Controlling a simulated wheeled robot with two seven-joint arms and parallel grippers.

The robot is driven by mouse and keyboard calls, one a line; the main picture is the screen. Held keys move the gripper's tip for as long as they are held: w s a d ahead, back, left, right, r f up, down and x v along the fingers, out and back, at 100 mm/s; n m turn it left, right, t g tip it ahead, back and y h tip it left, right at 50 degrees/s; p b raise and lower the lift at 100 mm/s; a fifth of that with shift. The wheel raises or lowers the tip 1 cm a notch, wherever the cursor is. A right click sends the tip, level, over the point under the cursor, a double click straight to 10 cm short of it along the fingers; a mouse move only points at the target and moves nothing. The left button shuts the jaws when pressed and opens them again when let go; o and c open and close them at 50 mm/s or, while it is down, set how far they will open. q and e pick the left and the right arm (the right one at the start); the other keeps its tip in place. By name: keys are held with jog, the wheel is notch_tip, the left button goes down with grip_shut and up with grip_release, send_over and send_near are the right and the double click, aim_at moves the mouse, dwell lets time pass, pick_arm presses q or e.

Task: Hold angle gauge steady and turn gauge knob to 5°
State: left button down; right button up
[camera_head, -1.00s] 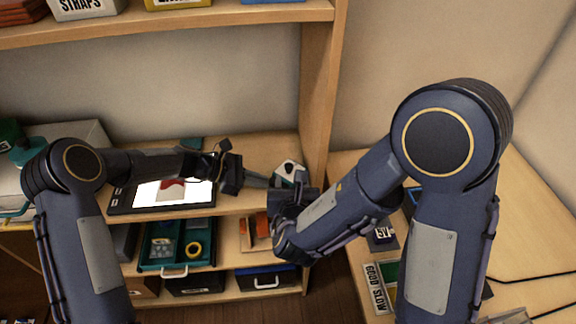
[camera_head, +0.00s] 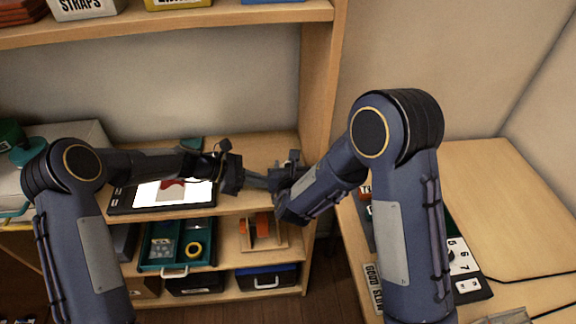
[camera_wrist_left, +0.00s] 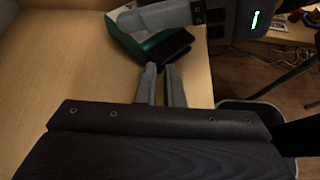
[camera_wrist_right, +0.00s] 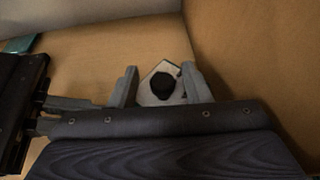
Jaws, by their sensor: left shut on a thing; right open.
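The angle gauge shows in the left wrist view as a teal body (camera_wrist_left: 145,47) with a pale face and a dark block at its near end. My left gripper (camera_wrist_left: 159,68) is shut on that near end; the exact contact is hard to see. In the right wrist view the gauge's pale face (camera_wrist_right: 149,97) carries a black round knob (camera_wrist_right: 162,86). My right gripper (camera_wrist_right: 162,82) is open, with one finger on each side of the face and knob. In the head view my right gripper (camera_head: 284,172) hides most of the gauge, and my left gripper (camera_head: 262,182) reaches it from the left.
The gauge is at the right end of a wooden shelf top (camera_head: 262,150), near the upright side panel (camera_head: 318,110). A tablet with a lit screen (camera_head: 150,195) lies to the left, under my left arm. Drawers and an orange item (camera_head: 263,226) are below.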

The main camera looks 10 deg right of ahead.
jog(key=shift+c, duration=0.3)
grip_shut()
jog(key=shift+a, duration=0.1)
jog(key=shift+m+h, duration=0.3)
jog(key=shift+a, duration=0.1)
jog(key=m+h, duration=0.2)
jog(key=h, duration=0.1)
jog(key=shift+m+g, duration=0.4)
jog(key=m+g+h, duration=0.3)
jog(key=m+h, duration=0.2)
jog(key=shift+w, duration=0.1)
jog(key=shift+g, duration=0.3)
